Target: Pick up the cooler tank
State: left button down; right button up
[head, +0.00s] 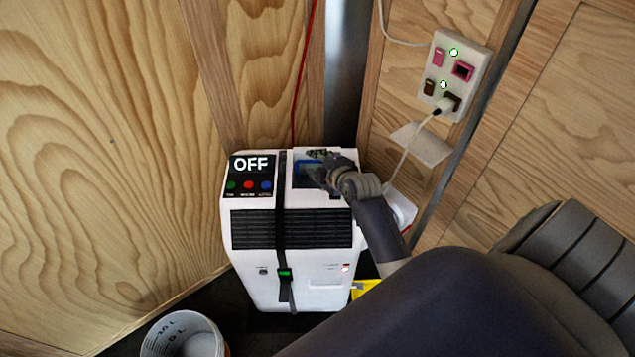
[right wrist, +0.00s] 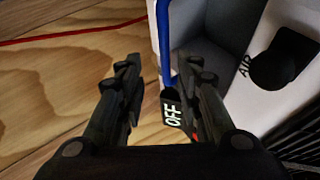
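The white cooler (head: 290,268) stands upright on the floor, with a panel reading "OFF" (head: 250,164) and a dark grille on its front. My left gripper is not in view.
A black strap (head: 281,215) runs down the cooler's front. A red cord (head: 304,70) hangs behind it. A power outlet box (head: 455,75) with a plugged cable is on the right wall. A white measuring bucket (head: 183,338) stands on the floor at left. Wooden walls are close behind.

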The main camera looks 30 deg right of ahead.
aim_at(312, 161)
jog(key=shift+s+f+x, duration=0.1)
jog(key=shift+f+x, duration=0.1)
jog(key=shift+x, duration=1.1)
jog(key=shift+s+f+x, duration=0.1)
jog(key=shift+f+x, duration=0.1)
jog(key=shift+x, duration=1.1)
grip_shut()
jog(key=shift+w+r, duration=0.1)
jog(key=shift+r, duration=0.1)
